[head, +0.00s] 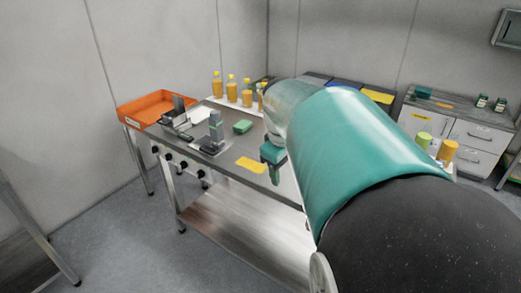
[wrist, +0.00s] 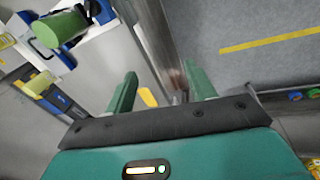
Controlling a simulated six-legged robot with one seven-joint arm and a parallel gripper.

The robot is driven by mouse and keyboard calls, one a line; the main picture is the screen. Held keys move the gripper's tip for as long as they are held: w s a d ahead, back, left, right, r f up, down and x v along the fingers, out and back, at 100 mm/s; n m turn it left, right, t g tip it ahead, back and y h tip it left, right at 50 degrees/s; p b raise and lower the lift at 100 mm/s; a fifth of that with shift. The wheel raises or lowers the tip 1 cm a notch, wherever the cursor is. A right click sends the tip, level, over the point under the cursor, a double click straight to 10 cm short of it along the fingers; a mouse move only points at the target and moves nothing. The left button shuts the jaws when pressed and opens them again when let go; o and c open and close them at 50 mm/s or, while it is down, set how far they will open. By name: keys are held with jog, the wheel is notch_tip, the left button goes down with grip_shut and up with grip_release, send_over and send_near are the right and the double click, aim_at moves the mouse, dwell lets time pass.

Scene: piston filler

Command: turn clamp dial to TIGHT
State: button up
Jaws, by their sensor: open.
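Several black dials (head: 184,165) sit in a row along the front edge of the steel filler table (head: 222,168). Their labels and pointer positions are too small to read, so I cannot tell which is the clamp dial or how it is set. My gripper (head: 273,167) is to the right of the dials, near the table's right part, apart from them, with its fingers pointing down. In the wrist view my gripper (wrist: 160,88) is open, with its green fingers wide apart and nothing between them.
A grey clamp fixture (head: 214,135) and a green block (head: 242,126) stand on the table. Bottles (head: 232,89) line its back. An orange tray (head: 150,107) is at the left. Grey floor (head: 120,235) lies open in front. A drawer cabinet (head: 450,130) stands at the right.

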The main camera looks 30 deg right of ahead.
jog(key=s+d+f+n+g+y, duration=0.1)
jog(key=s+d+f, duration=0.15)
jog(key=d, duration=0.85)
jog(key=s+d+f+n+y, duration=0.1)
jog(key=d+f, duration=0.2)
jog(key=d, duration=0.7)
jog(key=f, duration=1.3)
jog(key=shift+w+d+f, duration=0.1)
jog(key=shift+w+f, duration=0.1)
jog(key=shift+f, duration=0.1)
jog(key=c, duration=1)
jog(key=shift+o, duration=0.2)
